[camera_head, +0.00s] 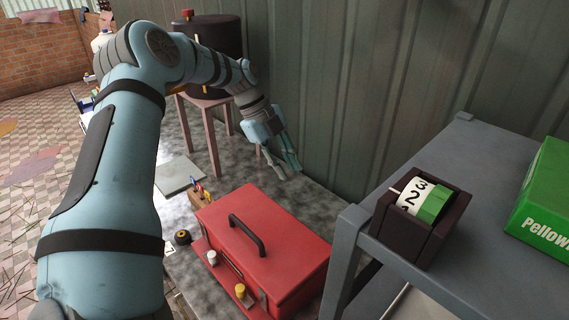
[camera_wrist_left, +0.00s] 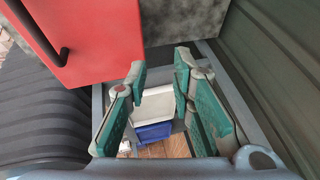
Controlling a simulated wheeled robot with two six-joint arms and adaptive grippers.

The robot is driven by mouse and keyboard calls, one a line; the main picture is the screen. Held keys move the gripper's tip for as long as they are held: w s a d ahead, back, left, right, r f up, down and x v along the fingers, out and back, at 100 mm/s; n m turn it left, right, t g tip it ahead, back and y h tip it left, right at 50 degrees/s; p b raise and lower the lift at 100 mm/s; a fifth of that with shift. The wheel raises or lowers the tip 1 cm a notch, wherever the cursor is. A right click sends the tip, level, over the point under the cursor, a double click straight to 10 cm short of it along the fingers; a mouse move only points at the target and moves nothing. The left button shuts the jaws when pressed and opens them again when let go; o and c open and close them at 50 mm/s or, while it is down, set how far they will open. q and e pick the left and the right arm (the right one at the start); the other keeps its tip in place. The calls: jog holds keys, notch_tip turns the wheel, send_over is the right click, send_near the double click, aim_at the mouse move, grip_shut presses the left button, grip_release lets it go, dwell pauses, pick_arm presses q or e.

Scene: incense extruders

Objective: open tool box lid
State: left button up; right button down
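The red tool box (camera_head: 262,240) sits on a grey speckled surface, with its lid down. A black handle (camera_head: 246,236) arches over the top of the lid. The tool box also shows at the upper left of the left wrist view (camera_wrist_left: 98,35). My left gripper (camera_head: 282,170) is in the air beyond the box, near the corrugated wall, apart from the lid. Its green-padded fingers stand open with nothing gripped between them in the left wrist view (camera_wrist_left: 160,72). My right gripper is in neither view.
A grey shelf (camera_head: 475,165) stands at the right, holding a dark box with a numbered dial (camera_head: 425,202) and a green box (camera_head: 545,205). A stool (camera_head: 212,125) bears a dark drum behind my left arm. A corrugated wall (camera_head: 350,90) closes off the back.

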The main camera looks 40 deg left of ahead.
pick_arm(q)
jog(key=shift+d, duration=0.1)
grip_shut()
jog(key=shift+o, duration=2)
grip_release()
jog(key=shift+r, duration=0.1)
